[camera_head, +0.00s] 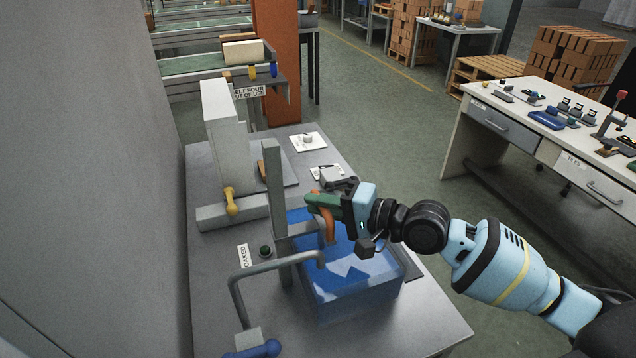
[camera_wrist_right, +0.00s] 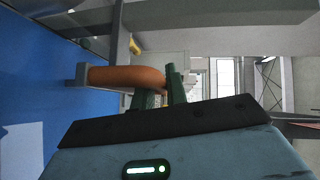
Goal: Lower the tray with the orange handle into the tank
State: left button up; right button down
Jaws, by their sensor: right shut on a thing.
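The tank (camera_head: 345,300) is a see-through box of blue water on the grey bench, below my right gripper. My right gripper (camera_head: 318,203), with green fingers, is shut on the orange handle (camera_head: 328,226) above the tank. The orange handle also shows in the wrist view (camera_wrist_right: 125,77) as a thick bar meeting a grey bracket (camera_wrist_right: 82,75), with the green fingers (camera_wrist_right: 168,88) at its other end. The tray under the handle is mostly hidden by my gripper, so its height against the water cannot be told. My left gripper is not in view.
A grey post (camera_head: 276,190) stands at the tank's back left. A bent grey pipe (camera_head: 240,290) with a blue tap handle (camera_head: 258,349) reaches over the tank's left side. A grey machine with a yellow lever (camera_head: 230,203) stands behind. The bench's front right is clear.

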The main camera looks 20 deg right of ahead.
jog(key=shift+f, duration=0.2)
jog(key=c, duration=1.4)
grip_release()
jog(key=shift+c, duration=0.2)
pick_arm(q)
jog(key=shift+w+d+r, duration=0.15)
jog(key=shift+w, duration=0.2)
pick_arm(e)
jog(key=shift+o, duration=0.2)
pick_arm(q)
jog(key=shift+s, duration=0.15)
pick_arm(e)
jog(key=shift+s+d, duration=0.2)
jog(key=shift+d, duration=0.05)
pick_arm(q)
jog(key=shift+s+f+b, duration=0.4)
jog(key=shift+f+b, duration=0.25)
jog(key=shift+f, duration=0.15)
pick_arm(e)
jog(key=v, duration=0.7)
jog(key=shift+s+r, duration=0.1)
